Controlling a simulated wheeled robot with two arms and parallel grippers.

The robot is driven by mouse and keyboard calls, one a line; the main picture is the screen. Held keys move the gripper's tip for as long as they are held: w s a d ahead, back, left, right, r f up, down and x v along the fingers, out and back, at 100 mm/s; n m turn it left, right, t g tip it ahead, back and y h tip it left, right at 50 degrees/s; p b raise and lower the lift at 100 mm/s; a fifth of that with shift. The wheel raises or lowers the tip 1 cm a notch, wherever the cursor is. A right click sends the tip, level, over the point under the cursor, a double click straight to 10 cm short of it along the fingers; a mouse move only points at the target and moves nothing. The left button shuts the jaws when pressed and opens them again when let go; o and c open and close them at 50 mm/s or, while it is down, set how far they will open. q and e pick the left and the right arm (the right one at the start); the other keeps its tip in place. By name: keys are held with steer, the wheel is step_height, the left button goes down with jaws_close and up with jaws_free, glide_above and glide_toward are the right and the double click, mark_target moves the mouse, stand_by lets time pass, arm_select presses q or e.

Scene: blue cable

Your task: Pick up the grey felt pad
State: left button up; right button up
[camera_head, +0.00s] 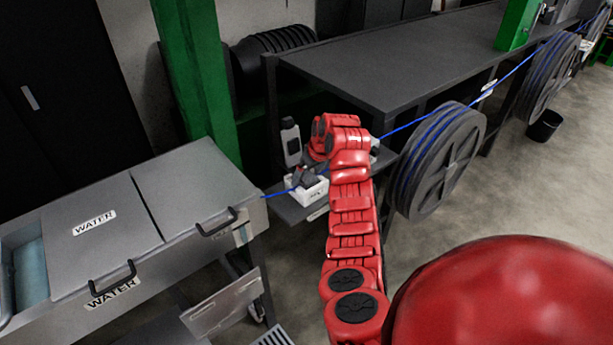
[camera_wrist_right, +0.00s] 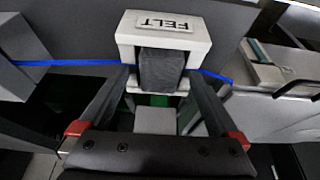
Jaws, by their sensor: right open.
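The grey felt pad (camera_wrist_right: 160,70) is a dark grey block in the right wrist view. It sits at the opening of a white holder (camera_wrist_right: 125,38) labelled FELT. My right gripper (camera_wrist_right: 159,80) is open, with one finger on each side of the pad. I cannot tell whether the fingers touch it. In the head view my right gripper (camera_head: 303,178) is at the white holder (camera_head: 316,190) on a small shelf. The pad cannot be told apart from the gripper there. My left gripper is not in view.
A blue cable (camera_head: 405,127) runs past the holder and also shows in the right wrist view (camera_wrist_right: 70,62). Grey water tanks (camera_head: 95,225) stand at left, a dark bench (camera_head: 400,60) behind, and a large reel (camera_head: 445,165) to the right. A grey bottle (camera_head: 291,145) stands behind the holder.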

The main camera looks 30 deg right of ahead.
steer(key=c, duration=1.4)
